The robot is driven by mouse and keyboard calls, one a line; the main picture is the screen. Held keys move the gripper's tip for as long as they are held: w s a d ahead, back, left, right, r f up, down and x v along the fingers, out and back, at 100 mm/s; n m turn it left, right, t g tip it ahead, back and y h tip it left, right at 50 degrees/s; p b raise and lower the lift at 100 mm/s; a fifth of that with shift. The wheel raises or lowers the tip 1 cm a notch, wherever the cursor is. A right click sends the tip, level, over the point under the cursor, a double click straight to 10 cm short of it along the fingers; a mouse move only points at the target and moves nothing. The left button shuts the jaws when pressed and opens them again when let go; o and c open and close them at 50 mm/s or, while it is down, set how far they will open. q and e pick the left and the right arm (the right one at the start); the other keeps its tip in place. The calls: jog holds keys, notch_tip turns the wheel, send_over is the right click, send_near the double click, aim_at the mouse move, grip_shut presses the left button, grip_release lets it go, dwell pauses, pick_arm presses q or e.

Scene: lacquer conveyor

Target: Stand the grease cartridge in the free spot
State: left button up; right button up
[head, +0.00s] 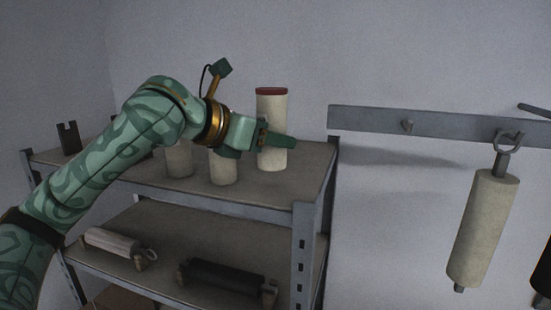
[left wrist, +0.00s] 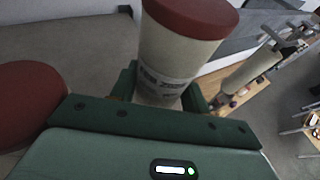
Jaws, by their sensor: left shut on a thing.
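The grease cartridge (head: 271,103), a cream cylinder with a dark red cap, is upright at the right end of the top shelf (head: 270,193). My left gripper (head: 277,139) is shut on its middle; in the left wrist view the jaws close around the cartridge (left wrist: 175,60), with printing on its side. I cannot tell whether its base touches the shelf. Two similar cream cylinders, one at the left (head: 178,160) and one nearer (head: 224,169), stand on the shelf, their tops hidden by my left arm. A red cap (left wrist: 28,108) shows close by in the left wrist view. My right gripper is out of view.
A dark notched block (head: 69,139) stands at the shelf's far left. The lower shelf holds a pale roller (head: 112,242) and a dark roller (head: 228,277). A wall rail (head: 365,120) with a hanging cream roller (head: 483,230) is at the right. Bare shelf lies in front of the cartridge.

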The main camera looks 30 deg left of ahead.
aim_at(273, 160)
pick_arm(q)
jog(key=shift+f, duration=0.2)
notch_tip(273, 160, down, 2)
jog(key=shift+w+d+f, duration=0.1)
jog(key=shift+d+f, duration=0.05)
jog(key=shift+f, duration=0.1)
jog(key=shift+w+f, duration=0.2)
jog(key=shift+f, duration=0.4)
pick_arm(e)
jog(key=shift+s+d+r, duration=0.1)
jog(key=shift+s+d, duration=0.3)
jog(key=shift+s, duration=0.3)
pick_arm(q)
jog(key=shift+s+f, duration=0.1)
jog(key=shift+s, duration=0.05)
jog(key=o, duration=1.2)
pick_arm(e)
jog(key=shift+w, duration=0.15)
